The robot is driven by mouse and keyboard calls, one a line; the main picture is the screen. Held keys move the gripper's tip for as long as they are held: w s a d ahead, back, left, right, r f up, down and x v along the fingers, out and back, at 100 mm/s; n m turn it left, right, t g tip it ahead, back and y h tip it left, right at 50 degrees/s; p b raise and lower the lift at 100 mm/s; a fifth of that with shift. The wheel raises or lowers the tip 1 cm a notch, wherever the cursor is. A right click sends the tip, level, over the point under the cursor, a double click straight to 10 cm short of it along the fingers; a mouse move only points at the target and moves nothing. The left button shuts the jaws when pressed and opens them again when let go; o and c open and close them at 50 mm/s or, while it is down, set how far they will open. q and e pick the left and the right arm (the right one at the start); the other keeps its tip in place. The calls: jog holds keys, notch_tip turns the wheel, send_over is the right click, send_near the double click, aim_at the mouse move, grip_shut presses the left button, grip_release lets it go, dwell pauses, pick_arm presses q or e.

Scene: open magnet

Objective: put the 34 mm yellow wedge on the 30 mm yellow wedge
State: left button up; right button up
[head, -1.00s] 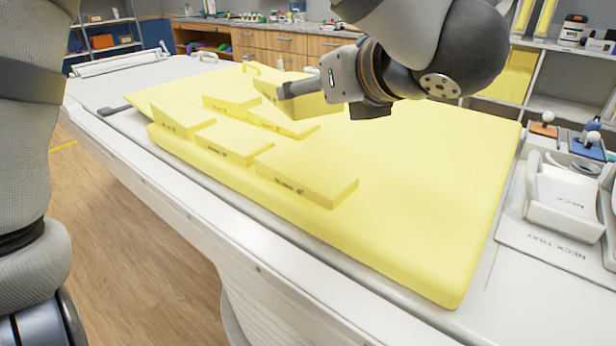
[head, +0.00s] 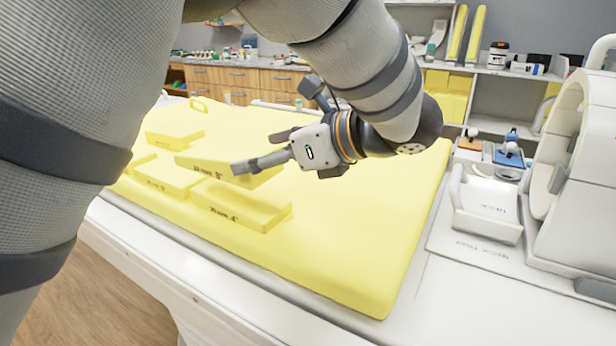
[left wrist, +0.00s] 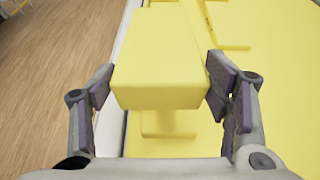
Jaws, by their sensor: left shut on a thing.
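My left gripper (head: 262,158) is shut on a yellow wedge (head: 208,167) with dark print on its side, which I take as the 34 mm wedge. In the left wrist view the held wedge (left wrist: 160,65) sits between the two finger pads. It is held above the yellow pad, behind and partly over a lower yellow wedge (head: 238,208). That wedge also has print, too small to read surely; it may be the 30 mm one. Part of a yellow thing (left wrist: 168,124) shows below the held wedge in the left wrist view. My right gripper is not in view.
More yellow wedges lie at the left: one in front (head: 166,181) and one behind (head: 173,137). The yellow pad (head: 350,220) is bare to the right. A white neck tray (head: 487,205) and a white ring-shaped device (head: 565,150) stand at the right.

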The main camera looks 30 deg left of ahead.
pick_arm(q)
jog(key=shift+w+d+f, duration=0.1)
jog(key=shift+w+f, duration=0.25)
jog(key=shift+f, duration=0.25)
jog(key=f, duration=0.3)
jog(key=shift+w+d+f, duration=0.1)
jog(key=shift+w+f, duration=0.15)
jog(key=shift+w, duration=0.1)
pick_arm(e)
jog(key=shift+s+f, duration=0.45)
pick_arm(q)
jog(key=shift+f, duration=0.15)
jog(key=shift+f, duration=0.1)
jog(key=o, duration=0.9)
jog(key=shift+o, duration=0.2)
